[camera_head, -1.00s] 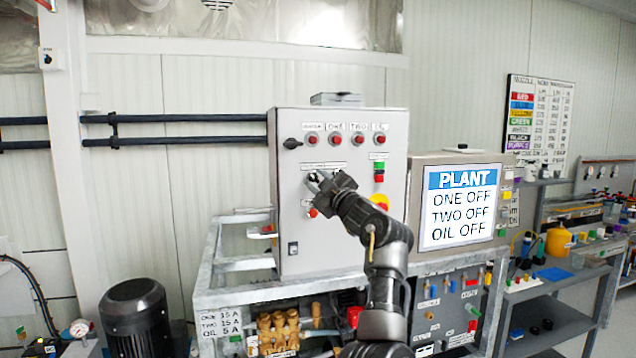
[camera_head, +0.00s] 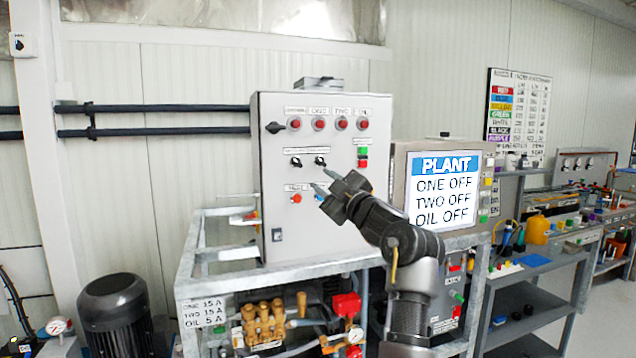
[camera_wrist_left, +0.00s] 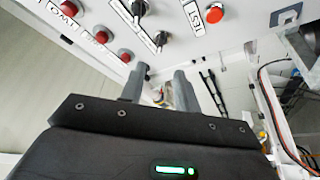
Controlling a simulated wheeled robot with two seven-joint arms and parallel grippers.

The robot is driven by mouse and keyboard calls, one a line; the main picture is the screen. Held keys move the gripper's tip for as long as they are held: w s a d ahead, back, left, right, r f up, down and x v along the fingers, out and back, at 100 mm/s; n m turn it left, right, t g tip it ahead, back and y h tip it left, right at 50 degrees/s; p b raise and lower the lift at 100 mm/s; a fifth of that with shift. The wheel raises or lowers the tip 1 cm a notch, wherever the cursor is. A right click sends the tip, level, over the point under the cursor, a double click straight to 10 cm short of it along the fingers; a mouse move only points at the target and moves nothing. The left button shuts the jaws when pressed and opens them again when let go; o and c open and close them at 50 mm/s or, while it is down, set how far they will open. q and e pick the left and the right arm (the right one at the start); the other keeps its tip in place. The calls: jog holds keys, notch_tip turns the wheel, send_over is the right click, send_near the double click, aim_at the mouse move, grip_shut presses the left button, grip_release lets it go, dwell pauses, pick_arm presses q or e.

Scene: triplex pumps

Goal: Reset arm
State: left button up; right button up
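My left gripper (camera_head: 322,180) is in front of the grey control cabinet (camera_head: 262,175), below its two black selector knobs (camera_head: 308,162). Its two fingers are apart with nothing between them; the gap also shows in the left wrist view (camera_wrist_left: 160,76). The fingers appear clear of the knobs, though exact distance to the panel is hard to tell. An orange-red button (camera_head: 296,198) is left of the fingertips; a blue button beside it is partly hidden by the gripper. The screen (camera_head: 445,190) reads PLANT, ONE OFF, TWO OFF, OIL OFF. My right gripper is not in view.
A metal frame (camera_head: 190,262) carries the cabinet, with brass pump parts (camera_head: 262,322) and a red fitting (camera_head: 346,304) below. A dark motor (camera_head: 115,310) stands at left. A shelf bench (camera_head: 530,270) with a yellow bottle (camera_head: 537,232) is at right.

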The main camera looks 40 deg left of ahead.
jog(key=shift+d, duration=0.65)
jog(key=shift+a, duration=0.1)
